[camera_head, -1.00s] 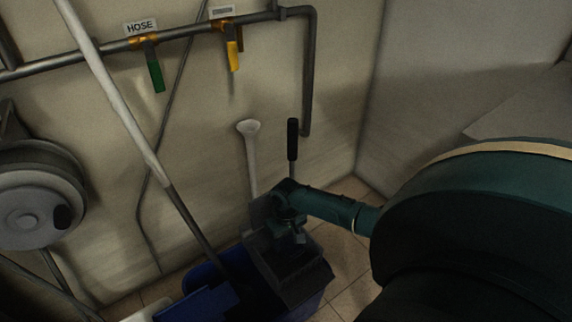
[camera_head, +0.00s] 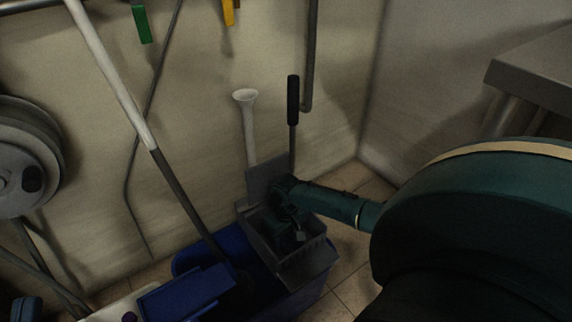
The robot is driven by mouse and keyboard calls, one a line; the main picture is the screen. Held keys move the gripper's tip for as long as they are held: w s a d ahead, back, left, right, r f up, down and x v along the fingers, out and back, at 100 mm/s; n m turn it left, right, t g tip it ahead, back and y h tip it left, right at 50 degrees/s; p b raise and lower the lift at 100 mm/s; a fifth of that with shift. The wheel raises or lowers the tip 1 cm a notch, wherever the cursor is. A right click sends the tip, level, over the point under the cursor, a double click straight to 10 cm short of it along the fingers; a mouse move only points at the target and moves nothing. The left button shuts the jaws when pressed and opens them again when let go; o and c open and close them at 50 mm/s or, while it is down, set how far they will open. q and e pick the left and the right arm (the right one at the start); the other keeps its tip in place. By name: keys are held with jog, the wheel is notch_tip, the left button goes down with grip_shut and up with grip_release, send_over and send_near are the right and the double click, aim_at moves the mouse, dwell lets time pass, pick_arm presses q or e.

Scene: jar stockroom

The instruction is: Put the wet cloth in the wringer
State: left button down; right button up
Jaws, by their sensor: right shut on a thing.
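The wringer (camera_head: 309,268) is a dark grey box with slotted walls and a tall back plate, set on the rim of a blue bucket (camera_head: 235,243). A lever with a black grip (camera_head: 293,100) rises behind it. My right gripper (camera_head: 290,222) comes in from the right and points down into the wringer's open top. It is shut on a dark, bunched thing (camera_head: 284,238), seemingly the wet cloth, at the wringer's mouth. Its outline is hard to tell in the shade. Whether it touches the wringer's walls is hidden. My left gripper is not clearly in view.
A mop with a white and grey handle (camera_head: 110,75) leans into the bucket left of the wringer. A white flared tube (camera_head: 247,125) stands behind it. A hose reel (camera_head: 22,165) is at left, a steel table (camera_head: 535,75) at right. Tiled floor (camera_head: 350,262) is free right of the bucket.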

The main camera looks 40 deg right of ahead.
jog(key=o, duration=0.5)
jog(key=shift+f, duration=0.15)
jog(key=o, duration=0.5)
jog(key=shift+c, duration=0.2)
